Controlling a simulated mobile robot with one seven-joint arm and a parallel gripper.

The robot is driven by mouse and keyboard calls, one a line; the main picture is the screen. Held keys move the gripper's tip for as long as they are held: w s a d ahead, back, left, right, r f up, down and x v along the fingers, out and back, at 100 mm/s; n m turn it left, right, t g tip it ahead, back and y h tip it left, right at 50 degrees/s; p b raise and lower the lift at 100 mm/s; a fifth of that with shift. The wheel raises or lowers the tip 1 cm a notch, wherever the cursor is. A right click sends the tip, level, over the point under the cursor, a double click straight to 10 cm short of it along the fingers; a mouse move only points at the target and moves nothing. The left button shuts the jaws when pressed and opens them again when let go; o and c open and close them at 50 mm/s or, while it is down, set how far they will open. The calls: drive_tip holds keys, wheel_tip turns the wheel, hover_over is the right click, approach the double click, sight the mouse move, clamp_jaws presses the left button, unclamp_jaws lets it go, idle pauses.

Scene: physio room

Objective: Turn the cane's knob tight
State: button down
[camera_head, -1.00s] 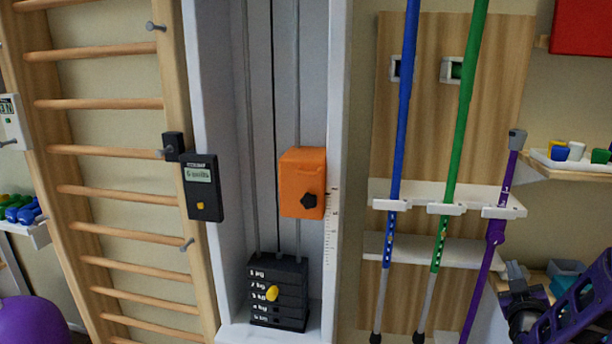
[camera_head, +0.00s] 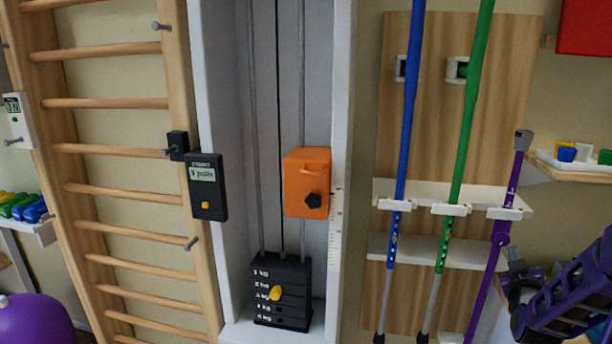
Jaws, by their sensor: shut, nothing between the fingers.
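A purple cane (camera_head: 487,287) with a grey top leans at a slant in a white rack at the right. A purple knob or collar (camera_head: 501,239) sits on its shaft just below the rack clip. My gripper (camera_head: 517,264) is at the lower right, at the end of my purple and black arm, close to the right of the cane's lower shaft. It is shut and looks empty; its fingertips are small and partly hidden by my wrist. I cannot tell whether it touches the cane.
A blue pole (camera_head: 408,110) and a green pole (camera_head: 468,110) stand in the same rack (camera_head: 380,190), left of the cane. A shelf (camera_head: 575,174) with small coloured pieces juts out at right. A weight stack (camera_head: 282,312) and orange box (camera_head: 306,165) are further left.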

drive_tip(key=shift+w+a+r, duration=0.2)
drive_tip(key=shift+a+r, duration=0.05)
drive_tip(key=shift+a, duration=0.1)
idle(0.7)
drive_tip(key=shift+a+f, duration=0.1)
drive_tip(key=shift+a, duration=0.05)
drive_tip(key=shift+w+a+f, duration=0.35)
drive_tip(key=shift+w+a, duration=0.05)
drive_tip(key=shift+a, duration=0.2)
drive_tip(key=shift+f, duration=0.1)
idle(0.4)
drive_tip(key=shift+f, duration=0.3)
drive_tip(key=v, duration=0.6)
